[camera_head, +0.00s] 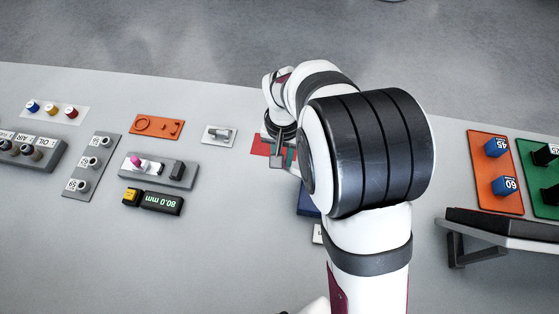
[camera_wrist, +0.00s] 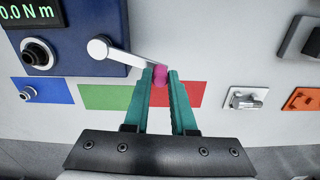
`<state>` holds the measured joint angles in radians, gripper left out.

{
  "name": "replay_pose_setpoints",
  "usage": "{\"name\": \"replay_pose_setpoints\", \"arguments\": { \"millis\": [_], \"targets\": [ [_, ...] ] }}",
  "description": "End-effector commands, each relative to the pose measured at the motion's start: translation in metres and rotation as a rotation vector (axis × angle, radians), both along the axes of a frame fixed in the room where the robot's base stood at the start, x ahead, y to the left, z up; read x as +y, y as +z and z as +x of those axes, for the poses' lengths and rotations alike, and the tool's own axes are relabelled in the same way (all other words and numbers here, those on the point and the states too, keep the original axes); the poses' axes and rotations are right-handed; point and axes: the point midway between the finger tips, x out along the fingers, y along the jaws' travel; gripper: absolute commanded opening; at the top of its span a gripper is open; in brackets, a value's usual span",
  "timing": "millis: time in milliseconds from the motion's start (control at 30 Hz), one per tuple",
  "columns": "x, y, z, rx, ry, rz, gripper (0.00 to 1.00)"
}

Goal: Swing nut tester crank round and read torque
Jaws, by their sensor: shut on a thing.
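The nut tester is a dark blue box (camera_wrist: 75,58), at the upper left of the wrist view. Its silver crank arm (camera_wrist: 118,52) runs from a round hub on the box toward the right and ends in a magenta knob (camera_wrist: 160,76). My gripper (camera_wrist: 160,82) has its green fingers shut on this knob. The tester's display (camera_wrist: 28,14) is partly cut off and reads "0.0 N m", with any leading digits out of frame. In the head view my arm hides most of the tester, and only a blue edge (camera_head: 307,202) shows. My gripper (camera_head: 276,163) is partly seen there.
Green (camera_wrist: 105,97) and red (camera_wrist: 189,94) pads lie beneath the fingers, and a blue pad (camera_wrist: 42,91) lies left. A metal latch piece (camera_wrist: 245,98) stands to the right. In the head view, a gauge reading "80.0 mm" (camera_head: 161,203) sits left and a raised dark shelf (camera_head: 500,224) right.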

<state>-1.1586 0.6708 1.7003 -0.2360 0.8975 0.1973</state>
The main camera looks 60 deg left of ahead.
Motion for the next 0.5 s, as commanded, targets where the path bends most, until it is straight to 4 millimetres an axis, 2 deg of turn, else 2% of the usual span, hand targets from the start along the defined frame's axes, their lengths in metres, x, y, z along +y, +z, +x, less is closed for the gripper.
{"name": "replay_pose_setpoints", "arguments": {
  "millis": [500],
  "targets": [
    [0.009, 0.0, 0.041, -0.001, -0.488, 0.001, 0.0]
  ]
}}
